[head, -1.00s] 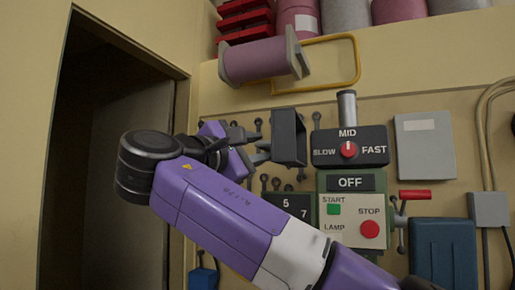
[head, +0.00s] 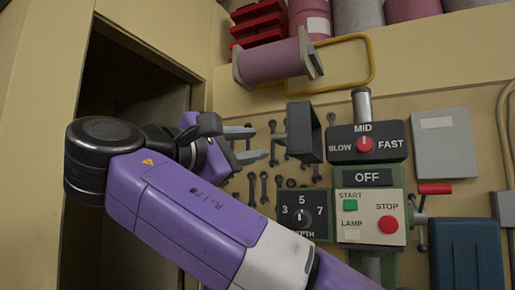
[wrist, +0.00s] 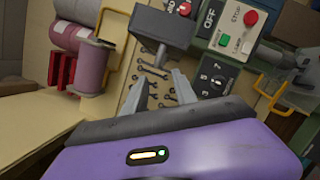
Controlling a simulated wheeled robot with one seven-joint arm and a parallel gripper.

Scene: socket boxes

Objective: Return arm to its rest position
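My gripper (head: 256,144) is at the end of my purple arm (head: 190,205), left of the control panel. Its two grey fingers are spread apart with nothing between them. In the wrist view the open fingers (wrist: 160,97) point at the wall with the hanging wrenches. A dark grey box (head: 304,132) stands out from the wall just right of the fingertips, apart from them. It also shows in the wrist view (wrist: 160,25).
The speed panel (head: 366,144) has its red knob near MID. Below are the OFF sign (head: 367,177), START and STOP buttons and a depth dial (head: 301,216). A pink spool (head: 272,62) and yellow bar are above. A dark doorway (head: 135,85) is at left.

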